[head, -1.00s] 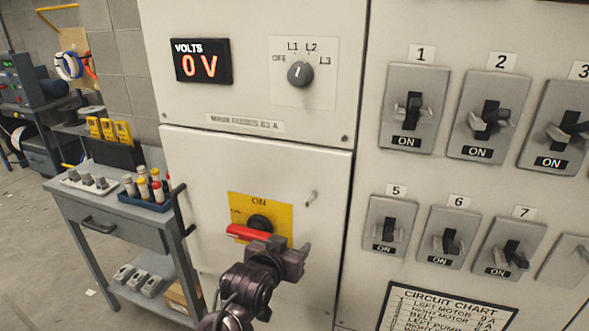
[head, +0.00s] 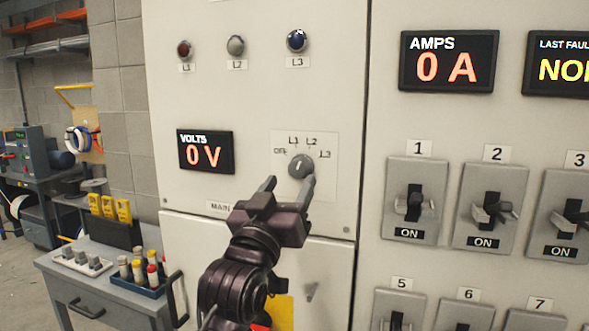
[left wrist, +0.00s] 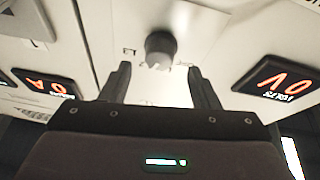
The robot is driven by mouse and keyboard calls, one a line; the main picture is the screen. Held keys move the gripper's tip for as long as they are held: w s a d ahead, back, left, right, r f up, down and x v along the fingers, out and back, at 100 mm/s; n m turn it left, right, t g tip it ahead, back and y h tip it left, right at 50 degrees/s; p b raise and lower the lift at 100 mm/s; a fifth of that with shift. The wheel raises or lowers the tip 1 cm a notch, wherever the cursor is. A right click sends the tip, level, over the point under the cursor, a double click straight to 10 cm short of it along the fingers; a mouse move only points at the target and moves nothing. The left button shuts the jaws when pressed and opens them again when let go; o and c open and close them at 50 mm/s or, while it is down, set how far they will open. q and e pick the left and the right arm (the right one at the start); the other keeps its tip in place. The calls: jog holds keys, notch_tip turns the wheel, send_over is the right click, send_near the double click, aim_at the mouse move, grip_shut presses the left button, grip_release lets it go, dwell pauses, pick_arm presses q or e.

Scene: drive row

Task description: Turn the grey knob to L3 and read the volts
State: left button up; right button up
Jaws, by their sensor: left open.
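The grey knob (head: 301,165) sits on a pale plate marked OFF, L1, L2 and L3. A light mark on it points roughly upward; which label it meets is too small to tell. The volts display (head: 191,151), left of the knob, reads 0 V. My left gripper (head: 288,184) is open and empty just below the knob, its right finger overlapping the plate's lower part. In the left wrist view, upside down, the knob (left wrist: 158,48) lies beyond and between the two open fingers (left wrist: 158,85), apparently apart from them. My right gripper is not in view.
Red, grey and blue lamps (head: 236,46) labelled L1, L2, L3 sit above. An amps display (head: 449,61) reads 0 A. Several switches (head: 415,200) marked ON stand at right. My arm mostly hides the yellow plate (head: 281,310) below. A cart (head: 100,257) stands at left.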

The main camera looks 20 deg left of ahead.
aim_at(296, 171)
pick_arm(q)
jog(key=shift+p+x, duration=0.5)
jog(key=shift+x, duration=1.45)
jog(key=c, duration=1)
jog(key=shift+m, duration=0.5)
jog(key=m+h+p, duration=0.1)
jog(key=m, duration=0.2)
jog(key=m+h+p, duration=0.1)
jog(key=m+h, duration=0.1)
jog(key=m, duration=0.1)
jog(key=shift+a+r+g, duration=0.1)
jog(key=shift+a+g, duration=0.05)
jog(key=shift+g, duration=0.25)
jog(key=shift+m+g+h+p, duration=0.7)
jog(key=shift+m+h+p, duration=0.3)
jog(key=shift+m, duration=1.1)
